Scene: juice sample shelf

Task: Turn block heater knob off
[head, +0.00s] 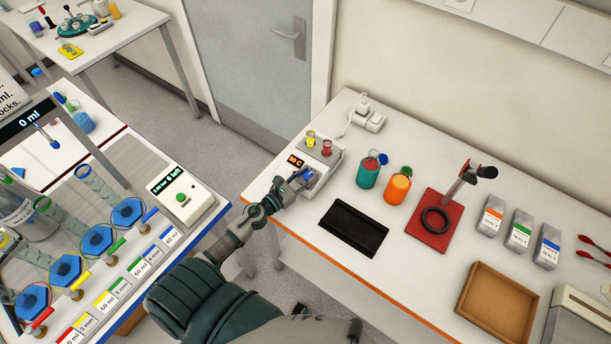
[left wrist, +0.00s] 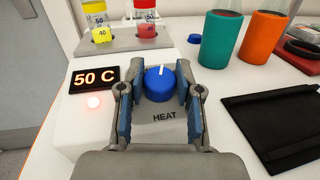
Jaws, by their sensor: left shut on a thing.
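The white block heater (head: 327,162) stands at the left end of the right-hand table. Its display (left wrist: 95,79) reads 50 C, and a red light (left wrist: 93,102) glows below it. The blue knob (left wrist: 160,80) above the word HEAT has a white mark pointing up, slightly right in the left wrist view. My left gripper (left wrist: 162,92) is shut on the knob, one finger on each side. In the head view the left gripper (head: 299,181) reaches the heater's front, partly covering the knob. My right gripper is in neither view.
Yellow-capped (left wrist: 102,34) and red-capped (left wrist: 146,30) tubes sit in the heater's top. Teal (head: 368,173) and orange (head: 397,188) beakers stand to its right. A black mat (head: 354,228) lies in front. A red pad (head: 432,235) with a black ring is further right.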

